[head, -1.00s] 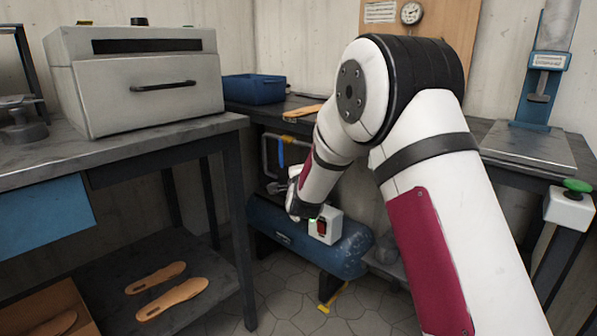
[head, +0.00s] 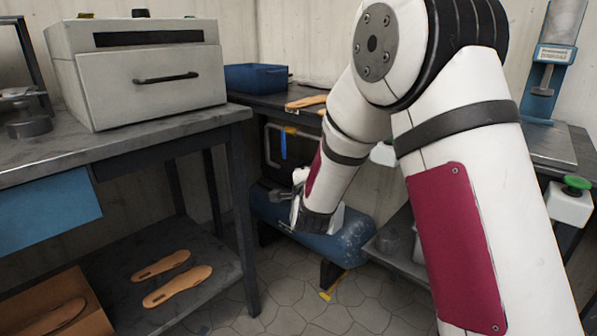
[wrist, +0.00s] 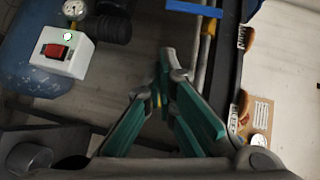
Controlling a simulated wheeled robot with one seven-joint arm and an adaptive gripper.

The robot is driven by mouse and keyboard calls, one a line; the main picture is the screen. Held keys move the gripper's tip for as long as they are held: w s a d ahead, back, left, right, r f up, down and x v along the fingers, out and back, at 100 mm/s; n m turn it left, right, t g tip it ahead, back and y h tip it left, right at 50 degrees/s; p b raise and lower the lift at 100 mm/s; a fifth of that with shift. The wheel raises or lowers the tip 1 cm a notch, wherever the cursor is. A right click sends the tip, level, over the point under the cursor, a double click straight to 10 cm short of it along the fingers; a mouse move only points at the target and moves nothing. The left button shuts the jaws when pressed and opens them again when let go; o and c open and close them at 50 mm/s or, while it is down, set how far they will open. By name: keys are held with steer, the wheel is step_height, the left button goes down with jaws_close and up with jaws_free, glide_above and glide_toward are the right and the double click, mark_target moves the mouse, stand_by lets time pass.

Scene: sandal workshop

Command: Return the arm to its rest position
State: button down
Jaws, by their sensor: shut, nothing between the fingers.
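My white arm with dark red panels fills the right half of the head view, bent at the elbow. My gripper (head: 283,195) hangs low in front of the blue compressor tank (head: 347,243), its fingers partly hidden by the wrist. In the wrist view my gripper (wrist: 163,75) shows green-padded fingers that meet at the tips with nothing between them. The switch box (wrist: 62,52) with a red lit rocker switch and a green light sits on the tank, apart from the fingers.
A grey oven-like box (head: 150,80) stands on the left bench (head: 60,150). Sandal soles (head: 178,286) lie on the lower shelf. A blue bin (head: 255,78) stands on the back bench. A press (head: 552,85) and a green button (head: 576,184) are at right.

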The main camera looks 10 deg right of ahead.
steer(key=s+a+r+n+g+y, duration=0.1)
steer(key=s+r+n+g+y, duration=0.25)
steer(key=s, duration=0.65)
steer(key=s+a+r+n+g, duration=0.15)
steer(key=s+n+g, duration=0.35)
steer(key=s, duration=0.5)
steer(key=s+d+n+g, duration=0.2)
steer(key=s+n+g, duration=0.2)
steer(key=s, duration=1.3)
steer(key=s+d+n+g, duration=0.3)
steer(key=s+n, duration=0.2)
steer(key=s, duration=1.3)
step_height(320, 180, up, 35)
steer(key=t+p, duration=0.3)
steer(key=p, duration=3.1)
steer(key=shift+d+r+t+h, duration=0.15)
steer(key=shift+t+h, duration=0.2)
steer(key=shift+h, duration=0.1)
steer(key=shift+n, duration=0.25)
